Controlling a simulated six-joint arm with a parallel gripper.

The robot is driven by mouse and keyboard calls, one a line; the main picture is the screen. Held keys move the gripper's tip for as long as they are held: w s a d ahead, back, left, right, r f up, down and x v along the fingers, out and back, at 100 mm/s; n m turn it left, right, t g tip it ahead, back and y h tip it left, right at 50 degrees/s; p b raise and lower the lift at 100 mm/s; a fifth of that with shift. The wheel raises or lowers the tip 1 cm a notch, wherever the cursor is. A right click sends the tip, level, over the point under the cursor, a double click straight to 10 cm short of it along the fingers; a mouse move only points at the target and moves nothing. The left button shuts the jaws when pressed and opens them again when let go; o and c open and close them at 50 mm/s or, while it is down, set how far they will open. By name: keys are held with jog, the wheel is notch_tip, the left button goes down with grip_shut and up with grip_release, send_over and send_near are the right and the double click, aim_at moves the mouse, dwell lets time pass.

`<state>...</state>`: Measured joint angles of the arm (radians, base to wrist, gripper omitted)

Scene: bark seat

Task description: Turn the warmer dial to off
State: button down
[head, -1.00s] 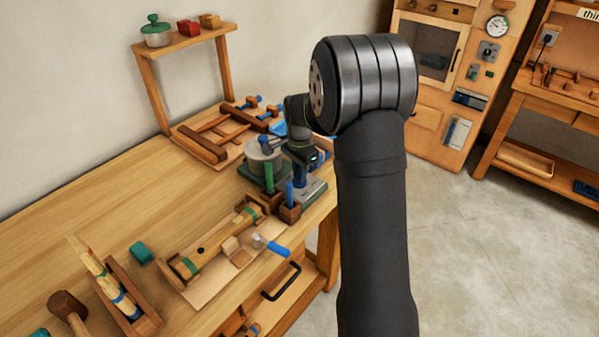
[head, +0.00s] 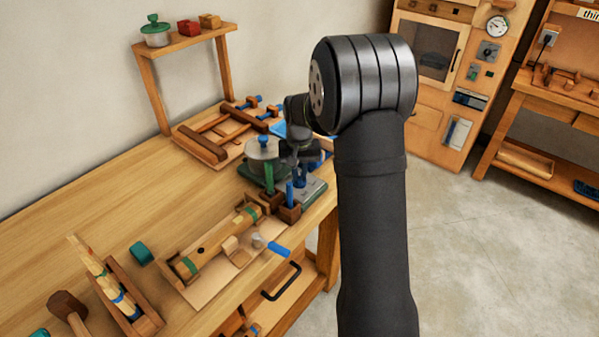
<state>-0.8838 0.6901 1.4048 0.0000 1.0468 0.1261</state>
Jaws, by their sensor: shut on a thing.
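The warmer with its grey pot (head: 262,166) and blue-knobbed lid (head: 263,143) stands on a green base at the far right end of the bench. My gripper (head: 301,168) is just right of the pot, pointing down over a grey-green plate (head: 312,188). It is small and dark here. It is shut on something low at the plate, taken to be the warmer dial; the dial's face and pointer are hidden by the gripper.
Green and blue upright handles (head: 290,192) stand close in front of my gripper. A wooden cradle with a bark roll (head: 215,243) is nearer.

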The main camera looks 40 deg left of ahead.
aim_at(300, 176)
jog(key=n, duration=0.4)
jog(key=shift+n, duration=2.6)
jog(key=c, duration=1.4)
grip_release()
jog(key=shift+c, duration=0.2)
jog(key=shift+r, duration=0.1)
notch_tip(300, 176, up, 17)
jog(key=shift+r, duration=0.15)
